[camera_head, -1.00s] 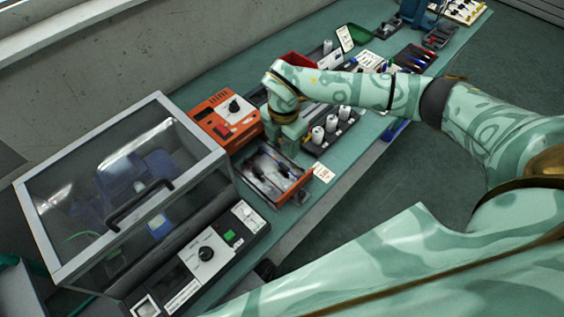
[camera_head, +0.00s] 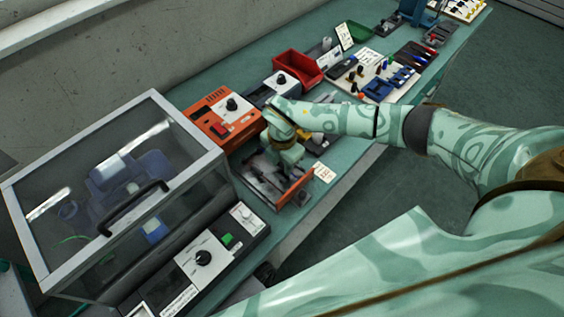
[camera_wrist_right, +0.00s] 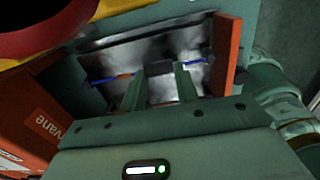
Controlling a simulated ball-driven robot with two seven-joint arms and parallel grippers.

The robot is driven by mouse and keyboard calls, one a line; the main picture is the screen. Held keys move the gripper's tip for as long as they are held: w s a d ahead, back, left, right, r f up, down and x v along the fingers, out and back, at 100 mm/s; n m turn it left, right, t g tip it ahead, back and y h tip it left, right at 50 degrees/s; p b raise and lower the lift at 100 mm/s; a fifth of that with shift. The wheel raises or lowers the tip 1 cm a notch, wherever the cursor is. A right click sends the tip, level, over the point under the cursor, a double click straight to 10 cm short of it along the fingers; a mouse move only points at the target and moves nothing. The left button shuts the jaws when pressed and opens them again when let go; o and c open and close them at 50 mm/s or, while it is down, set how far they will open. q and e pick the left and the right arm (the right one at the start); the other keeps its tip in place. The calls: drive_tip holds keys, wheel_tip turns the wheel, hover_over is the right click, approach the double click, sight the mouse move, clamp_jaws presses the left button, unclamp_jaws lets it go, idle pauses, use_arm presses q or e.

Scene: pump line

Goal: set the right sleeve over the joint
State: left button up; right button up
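My right gripper (camera_head: 285,178) is pointed down into an open, orange-fronted tray (camera_head: 301,188) on the bench. In the right wrist view, the gripper (camera_wrist_right: 160,82) has its two green fingers apart over the tray's shiny grey inside. A thin dark line with a blue and orange piece (camera_wrist_right: 122,76) shows left of the fingers. Another blue piece (camera_wrist_right: 194,62) shows at the right finger. I cannot tell which is the right sleeve or the joint. My left gripper is not in view.
An orange control box (camera_head: 222,118) stands behind the tray. A clear-lidded enclosure (camera_head: 120,190) with a control panel (camera_head: 203,257) fills the left. A red bin (camera_head: 298,68) and a tool board (camera_head: 377,80) stand farther along the bench. The floor to the right is open.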

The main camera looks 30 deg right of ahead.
clamp_jaws()
drive_tip(key=w+b, duration=0.1)
drive_tip(key=w, duration=0.1)
drive_tip(key=w+a+b, duration=0.1)
drive_tip(key=w, duration=0.1)
drive_tip(key=shift+w+a+f, duration=0.1)
drive_tip(key=shift+a+f, duration=0.1)
drive_tip(key=shift+w+a+r+b, duration=0.1)
drive_tip(key=shift+w+b, duration=0.15)
drive_tip(key=shift+b, duration=0.05)
drive_tip(key=shift+r, duration=0.15)
drive_tip(key=o, duration=1)
unclamp_jaws()
drive_tip(key=shift+o, duration=0.2)
wheel_tip(320, 180, up, 16)
drive_tip(key=p, duration=0.3)
drive_tip(key=shift+p, duration=0.35)
